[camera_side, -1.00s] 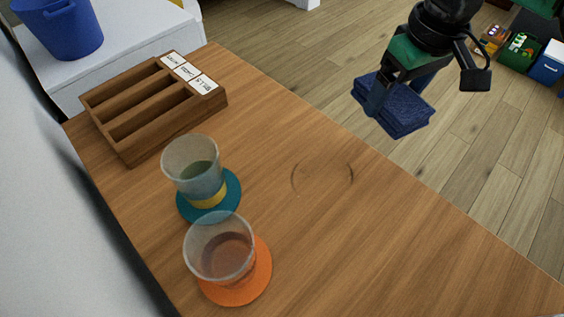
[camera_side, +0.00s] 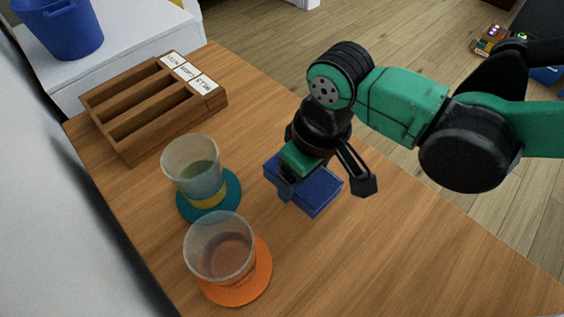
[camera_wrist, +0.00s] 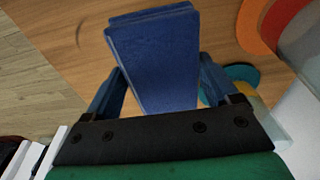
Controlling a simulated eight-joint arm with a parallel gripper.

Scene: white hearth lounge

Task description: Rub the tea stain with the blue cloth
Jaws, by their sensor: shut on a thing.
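My gripper (camera_side: 302,178) is shut on the folded blue cloth (camera_side: 321,196), which is over the wooden table. In the wrist view the cloth (camera_wrist: 155,50) sits between my two fingers and reaches out beyond them. The tea stain (camera_wrist: 78,36) shows in the wrist view as a thin dark arc on the wood, to the left of the cloth. In the side view my gripper and the cloth hide the stain. I cannot tell whether the cloth touches the table.
A clear cup (camera_side: 194,165) stands on a teal coaster (camera_side: 232,196), left of the cloth. Another cup (camera_side: 219,246) stands on an orange coaster (camera_side: 262,270) nearer the camera. A slotted wooden organizer (camera_side: 150,105) is at the far left. The table's right front is clear.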

